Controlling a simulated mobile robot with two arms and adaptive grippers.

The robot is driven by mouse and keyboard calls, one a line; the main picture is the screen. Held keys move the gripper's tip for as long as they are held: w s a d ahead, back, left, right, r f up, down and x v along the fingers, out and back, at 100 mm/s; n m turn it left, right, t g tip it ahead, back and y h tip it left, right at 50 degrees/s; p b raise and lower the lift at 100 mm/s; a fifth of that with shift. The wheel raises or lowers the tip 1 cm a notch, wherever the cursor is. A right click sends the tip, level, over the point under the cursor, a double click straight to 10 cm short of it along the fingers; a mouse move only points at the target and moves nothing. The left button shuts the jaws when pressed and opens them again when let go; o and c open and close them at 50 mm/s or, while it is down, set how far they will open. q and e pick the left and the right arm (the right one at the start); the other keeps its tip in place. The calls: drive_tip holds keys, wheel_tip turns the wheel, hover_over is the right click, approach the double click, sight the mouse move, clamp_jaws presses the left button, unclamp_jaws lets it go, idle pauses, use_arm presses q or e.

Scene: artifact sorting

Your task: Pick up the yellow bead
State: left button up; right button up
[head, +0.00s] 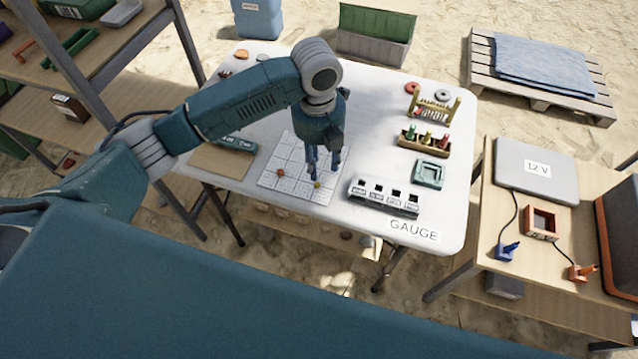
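A small yellow bead (317,184) lies on the white gridded board (270,183) on the white table. My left gripper (323,171) reaches down over the board, with its fingertips just above and beside the bead. Its fingers look apart, with nothing seen held between them. I cannot tell whether a finger touches the bead. My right gripper is not in view.
A white gauge block with slots (383,199) stands right of the board. A green square piece (429,173), a wooden holder with coloured pegs (424,143) and a small rack (433,108) stand further right. A shelf (105,75) is at left, a side table (475,215) at right.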

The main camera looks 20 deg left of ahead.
use_arm(q)
drive_tip(key=a+r, duration=0.1)
drive_tip(key=m, duration=0.1)
hover_over(317, 183)
wheel_tip(317, 183, down, 5)
drive_tip(key=shift+f+p, duration=0.1)
drive_tip(key=shift+p, duration=0.25)
wheel_tip(317, 183, down, 4)
drive_tip(key=shift+f+p, duration=0.15)
drive_tip(key=shift+p, duration=0.5)
drive_tip(key=shift+f, duration=0.45)
drive_tip(key=shift+c, duration=0.3)
drive_tip(key=c, duration=0.7)
